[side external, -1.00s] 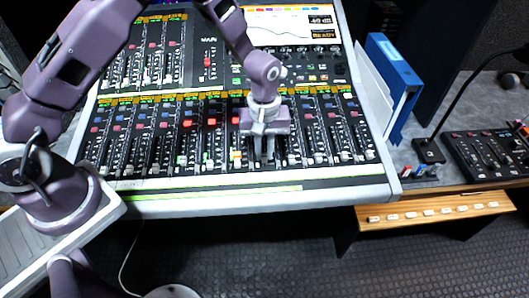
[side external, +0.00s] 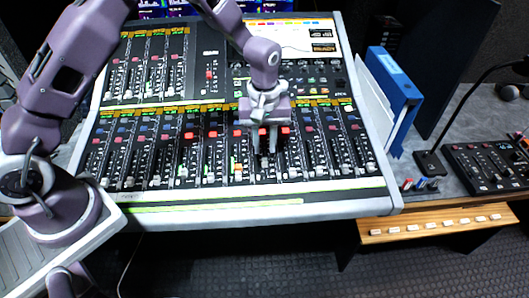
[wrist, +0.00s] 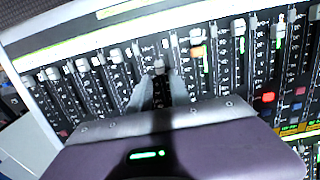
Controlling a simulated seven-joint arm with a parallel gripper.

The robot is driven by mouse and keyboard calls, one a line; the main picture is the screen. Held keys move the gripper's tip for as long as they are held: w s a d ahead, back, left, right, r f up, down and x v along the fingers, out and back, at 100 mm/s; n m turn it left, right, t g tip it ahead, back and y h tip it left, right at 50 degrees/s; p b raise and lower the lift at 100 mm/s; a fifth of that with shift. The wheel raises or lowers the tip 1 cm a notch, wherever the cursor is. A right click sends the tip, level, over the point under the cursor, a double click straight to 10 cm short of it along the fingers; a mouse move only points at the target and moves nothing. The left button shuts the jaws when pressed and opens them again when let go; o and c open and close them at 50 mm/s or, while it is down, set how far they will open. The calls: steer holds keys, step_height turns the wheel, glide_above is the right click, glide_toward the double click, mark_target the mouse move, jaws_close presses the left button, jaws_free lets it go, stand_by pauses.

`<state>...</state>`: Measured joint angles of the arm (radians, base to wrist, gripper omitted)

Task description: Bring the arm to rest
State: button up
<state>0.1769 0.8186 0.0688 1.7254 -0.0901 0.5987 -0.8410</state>
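My gripper (side external: 265,150) points down over the middle of the lower fader bank of the mixing console (side external: 250,207). Its two fingers stand a little apart with nothing held between them. In the wrist view my gripper (wrist: 160,78) shows a gap between the fingers, and a pale fader cap (wrist: 159,66) appears in line with that gap. The fingertips look raised above the console, but the exact clearance is hard to tell. An orange-lit fader cap (side external: 238,168) is just left of the fingers in the side view.
A blue binder (side external: 393,80) stands at the console's right. The space above the faders looks clear.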

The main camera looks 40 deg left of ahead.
steer(key=shift+r, duration=1.65)
steer(key=s+a+r+m+t, duration=0.1)
steer(key=s+a+r+m, duration=0.1)
steer(key=s+r, duration=0.5)
steer(key=s+a+r+m+t, duration=0.1)
steer(key=s+r+m+t, duration=0.15)
steer(key=r, duration=0.85)
steer(key=s+a+r+m+t, duration=0.1)
steer(key=s+r+m, duration=0.1)
steer(key=s, duration=0.6)
steer(key=s+a+r+m+t, duration=0.1)
steer(key=s+m, duration=0.1)
steer(key=s, duration=0.7)
steer(key=shift+s+a+r, duration=0.3)
steer(key=shift+a+r, duration=0.05)
steer(key=shift+r, duration=0.05)
